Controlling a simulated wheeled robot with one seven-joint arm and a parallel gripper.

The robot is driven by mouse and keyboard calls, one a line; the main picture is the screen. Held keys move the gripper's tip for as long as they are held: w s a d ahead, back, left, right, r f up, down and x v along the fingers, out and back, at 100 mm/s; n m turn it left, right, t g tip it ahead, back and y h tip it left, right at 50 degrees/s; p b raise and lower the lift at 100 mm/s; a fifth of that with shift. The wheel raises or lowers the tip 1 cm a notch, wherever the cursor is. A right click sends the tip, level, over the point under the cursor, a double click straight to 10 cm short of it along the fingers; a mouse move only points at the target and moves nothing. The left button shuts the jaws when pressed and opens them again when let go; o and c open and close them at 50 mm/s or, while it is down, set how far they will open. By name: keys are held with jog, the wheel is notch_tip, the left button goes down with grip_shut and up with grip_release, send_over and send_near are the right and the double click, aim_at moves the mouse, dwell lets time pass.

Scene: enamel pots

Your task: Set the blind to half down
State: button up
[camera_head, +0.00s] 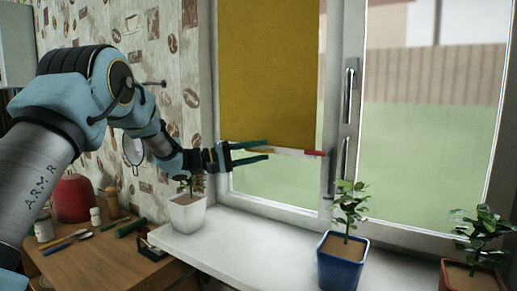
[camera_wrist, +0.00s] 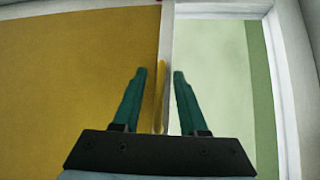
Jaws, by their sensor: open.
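The ochre blind (camera_head: 268,70) hangs over the left window pane; its top is out of view. Its pale bottom bar (camera_head: 290,152) has a red end at the right and sits above the lower pane, where bare glass shows. In the wrist view the blind (camera_wrist: 75,80) lies left of the bar (camera_wrist: 167,35). A yellow tab (camera_wrist: 160,95) sticks out from the bar toward me. My gripper (camera_head: 268,150) is open at the bar. Its green fingers (camera_wrist: 160,74) stand on either side of the tab, with gaps visible in the wrist view.
A white-potted plant (camera_head: 187,212) stands on the sill (camera_head: 235,240) below my wrist. A blue-potted plant (camera_head: 342,262) and a red-brown-potted plant (camera_head: 470,275) stand farther right. The window handle (camera_head: 350,85) is right of the blind. A wooden table (camera_head: 115,265) at left holds several small items.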

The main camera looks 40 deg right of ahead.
grip_shut()
dwell(0.4)
dwell(1.1)
